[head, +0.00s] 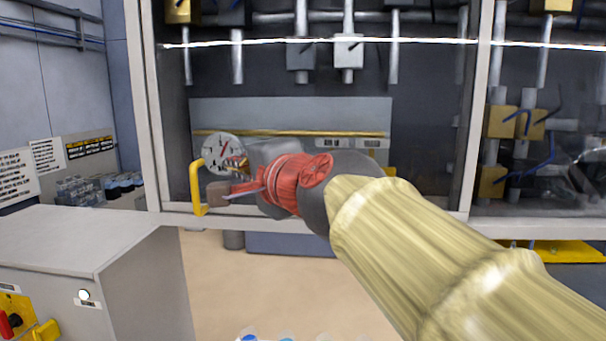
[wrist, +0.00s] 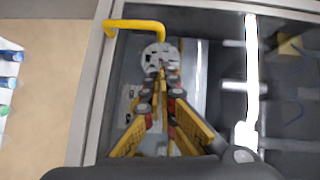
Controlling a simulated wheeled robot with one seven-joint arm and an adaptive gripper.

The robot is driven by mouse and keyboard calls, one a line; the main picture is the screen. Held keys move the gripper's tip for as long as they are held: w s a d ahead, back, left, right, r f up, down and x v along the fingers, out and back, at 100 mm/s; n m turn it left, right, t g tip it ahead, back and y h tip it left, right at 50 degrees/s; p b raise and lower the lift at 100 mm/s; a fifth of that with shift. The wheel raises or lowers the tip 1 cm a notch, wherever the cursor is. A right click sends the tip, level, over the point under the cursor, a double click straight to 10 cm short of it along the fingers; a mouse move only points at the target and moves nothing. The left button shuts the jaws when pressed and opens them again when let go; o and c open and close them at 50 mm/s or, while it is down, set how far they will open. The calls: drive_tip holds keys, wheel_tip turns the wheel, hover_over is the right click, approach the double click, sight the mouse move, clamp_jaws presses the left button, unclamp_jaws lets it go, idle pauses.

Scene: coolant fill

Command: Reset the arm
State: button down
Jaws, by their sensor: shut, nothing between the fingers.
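My arm reaches in from the lower right of the head view, toward the front of a glass-fronted cabinet. My gripper (wrist: 161,82) is shut and empty. In the wrist view its yellow and dark fingers come together in front of a round white gauge (wrist: 160,52). The gauge (head: 222,150) also shows in the head view, just behind the gripper end. A yellow handle (head: 196,188) is on the cabinet frame just left of the gripper. It also shows in the wrist view (wrist: 135,24), beyond the fingertips. I cannot tell whether the gripper touches anything.
The cabinet's white frame (head: 147,120) runs around the glass, with pipes and valves inside. A grey console (head: 90,235) stands at lower left. Several bottles (head: 90,188) stand by the left wall. Open tan floor (head: 240,290) lies below the cabinet.

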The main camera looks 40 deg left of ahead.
drive_tip(key=f+b+v, duration=0.1)
drive_tip(key=v, duration=0.4)
drive_tip(key=d+f+n+g+h+b, duration=0.1)
drive_tip(key=d+f+n+h, duration=0.3)
drive_tip(key=f, duration=0.8)
drive_tip(key=d+f+n+g+h+b, duration=0.1)
drive_tip(key=d+f+n+h+b, duration=0.15)
drive_tip(key=d+f, duration=0.65)
drive_tip(key=s+d+f+m+t+h+b, duration=0.1)
drive_tip(key=d+f+h+b, duration=0.3)
drive_tip(key=d+f+b, duration=0.6)
drive_tip(key=s+d+f+m+t+h+b, duration=0.1)
drive_tip(key=d+f+b, duration=1)
drive_tip(key=d+f, duration=2.3)
wheel_tip(320, 180, down, 2)
drive_tip(key=m+h, duration=0.2)
drive_tip(key=h, duration=0.2)
drive_tip(key=shift+s+d+b, duration=0.25)
drive_tip(key=shift+d+b, duration=0.05)
drive_tip(key=shift+d, duration=0.1)
drive_tip(key=shift+f+h, duration=0.1)
drive_tip(key=shift+h, duration=0.15)
